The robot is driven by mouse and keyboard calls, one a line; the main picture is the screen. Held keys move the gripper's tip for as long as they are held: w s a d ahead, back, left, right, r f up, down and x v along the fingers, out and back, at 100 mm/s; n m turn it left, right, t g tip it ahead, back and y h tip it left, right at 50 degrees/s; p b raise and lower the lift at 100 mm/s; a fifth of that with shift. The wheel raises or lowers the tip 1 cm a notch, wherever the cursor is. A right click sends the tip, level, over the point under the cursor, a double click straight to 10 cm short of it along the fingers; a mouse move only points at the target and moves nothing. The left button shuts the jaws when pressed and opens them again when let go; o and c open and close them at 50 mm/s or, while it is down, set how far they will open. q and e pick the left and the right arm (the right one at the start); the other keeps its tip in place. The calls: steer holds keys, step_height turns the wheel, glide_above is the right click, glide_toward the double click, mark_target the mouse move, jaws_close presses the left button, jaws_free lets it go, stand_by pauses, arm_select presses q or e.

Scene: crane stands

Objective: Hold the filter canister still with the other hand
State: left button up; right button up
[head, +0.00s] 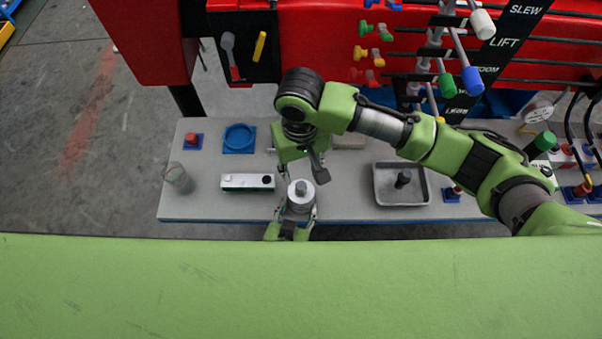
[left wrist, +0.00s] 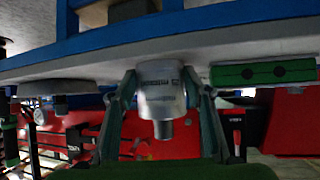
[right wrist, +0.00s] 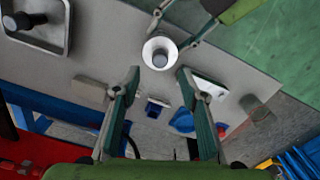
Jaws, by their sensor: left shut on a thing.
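The filter canister (head: 301,197), a pale metal cylinder with a dark grey knob on top, stands upright near the front edge of the bench. My left gripper (head: 298,207) is shut on it from the front, one finger on each side. The left wrist view shows the canister (left wrist: 162,92) upside down between the fingers (left wrist: 160,76). My right gripper (head: 303,165) is just behind and above the canister. In the right wrist view its fingers (right wrist: 158,76) are spread and empty, with the canister (right wrist: 159,52) beyond the tips.
A green-and-white box (head: 247,182), a clear cup (head: 177,177), a blue ring fixture (head: 239,138) and a red button (head: 193,140) are to the left on the bench (head: 205,208). A metal tray (head: 402,198) with a dark knobbed part stands right. Levers rise behind. My right arm spans the bench's right side.

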arm_select(q)
steer(key=o, duration=1.4)
arm_select(e)
step_height(320, 180, up, 9)
arm_select(q)
steer(key=v, duration=1.2)
arm_select(e)
steer(key=shift+s+a, duration=0.1)
